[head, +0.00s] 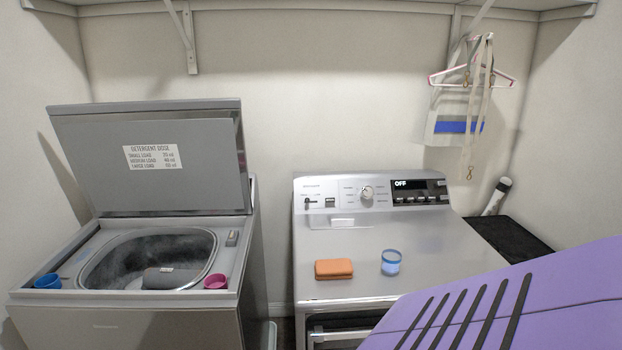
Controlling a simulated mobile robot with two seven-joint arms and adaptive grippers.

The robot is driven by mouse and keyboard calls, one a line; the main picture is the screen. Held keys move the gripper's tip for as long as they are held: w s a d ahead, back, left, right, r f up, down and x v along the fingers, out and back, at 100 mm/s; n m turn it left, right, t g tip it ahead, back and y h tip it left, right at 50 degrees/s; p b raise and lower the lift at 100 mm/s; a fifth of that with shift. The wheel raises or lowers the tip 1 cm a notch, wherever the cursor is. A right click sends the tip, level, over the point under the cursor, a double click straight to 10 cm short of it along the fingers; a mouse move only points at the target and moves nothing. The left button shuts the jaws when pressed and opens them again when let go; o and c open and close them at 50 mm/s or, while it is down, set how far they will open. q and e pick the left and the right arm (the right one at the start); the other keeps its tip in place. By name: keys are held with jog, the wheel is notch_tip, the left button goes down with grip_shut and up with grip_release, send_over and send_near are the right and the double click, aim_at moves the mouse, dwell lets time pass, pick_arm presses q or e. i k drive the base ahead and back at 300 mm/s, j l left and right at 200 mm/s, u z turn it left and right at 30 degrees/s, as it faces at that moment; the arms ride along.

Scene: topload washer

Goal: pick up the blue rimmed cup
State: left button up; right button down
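The blue rimmed cup (391,263) stands upright on the flat silver top of the right-hand machine. It has a blue upper band and a paler, bluish-white lower part. An orange-brown block (333,269) lies just to its left with a small gap between them. Nothing touches or covers the cup. Neither of my grippers shows in the head view.
The washer (120,325) at left has its lid up; a blue cup (47,281) and a pink cup (215,282) sit on its rim. The dryer's control panel (370,193) rises behind the cup. A close purple surface hides the dryer's front right.

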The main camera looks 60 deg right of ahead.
aim_at(391, 263)
jog(key=z, duration=2.35)
jog(key=u, duration=2.1)
jog(key=z, duration=2.1)
jog(key=i+u, duration=0.2)
